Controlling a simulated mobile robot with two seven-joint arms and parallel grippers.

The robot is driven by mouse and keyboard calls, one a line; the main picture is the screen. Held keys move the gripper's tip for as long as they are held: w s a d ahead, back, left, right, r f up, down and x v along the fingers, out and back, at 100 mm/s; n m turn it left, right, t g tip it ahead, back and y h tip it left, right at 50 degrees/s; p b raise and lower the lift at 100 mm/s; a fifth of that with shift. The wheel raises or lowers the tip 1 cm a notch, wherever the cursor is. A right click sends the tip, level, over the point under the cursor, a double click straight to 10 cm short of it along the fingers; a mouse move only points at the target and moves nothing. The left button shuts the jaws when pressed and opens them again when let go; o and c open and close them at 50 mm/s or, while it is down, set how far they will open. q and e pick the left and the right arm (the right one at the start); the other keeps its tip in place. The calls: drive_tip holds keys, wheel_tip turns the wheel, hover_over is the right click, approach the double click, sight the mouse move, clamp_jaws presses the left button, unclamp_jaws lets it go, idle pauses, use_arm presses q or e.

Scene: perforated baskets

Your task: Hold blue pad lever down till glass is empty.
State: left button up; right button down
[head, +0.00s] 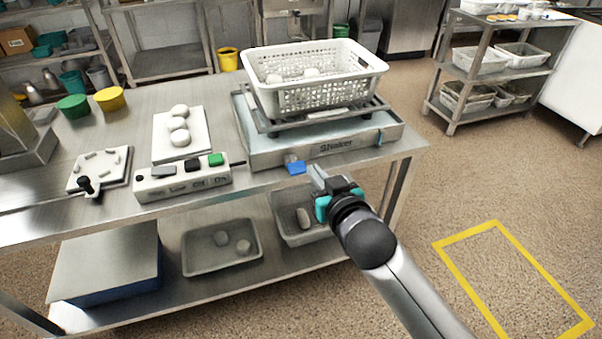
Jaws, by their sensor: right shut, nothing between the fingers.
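A small blue pad (295,167) sticks out at the front left of a machine labelled Shaker (340,147). My right gripper (315,176) is shut and empty, with its fingertips just right of the pad. I cannot tell whether the fingers touch the pad. A white perforated basket (330,92) with a few pale lumps inside stands on the shaker's metal frame. No glass can be made out. My left gripper is out of view.
Left of the shaker, the steel table holds a control strip (183,182) with coloured buttons, a white board (181,150) with pale lumps, and a small panel with a black lever (88,186). Grey trays (222,262) sit on the lower shelf. Floor at right is open.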

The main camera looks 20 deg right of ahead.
drive_tip(key=b, duration=0.3)
hover_over(299, 168)
drive_tip(key=s, duration=0.3)
wheel_tip(299, 168, down, 2)
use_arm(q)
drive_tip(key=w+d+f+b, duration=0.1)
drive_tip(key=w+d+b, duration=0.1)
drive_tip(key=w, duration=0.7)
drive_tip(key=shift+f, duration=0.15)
use_arm(e)
drive_tip(key=shift+w+a+f, duration=0.1)
drive_tip(key=shift+w+f, duration=0.05)
drive_tip(key=shift+f, duration=0.65)
drive_tip(key=shift+w+a+f, duration=0.1)
drive_tip(key=shift+w+f, duration=0.1)
drive_tip(key=shift+f, duration=0.55)
drive_tip(key=shift+w+a+f, duration=0.1)
drive_tip(key=shift+w+f, duration=0.05)
drive_tip(key=shift+f, duration=0.65)
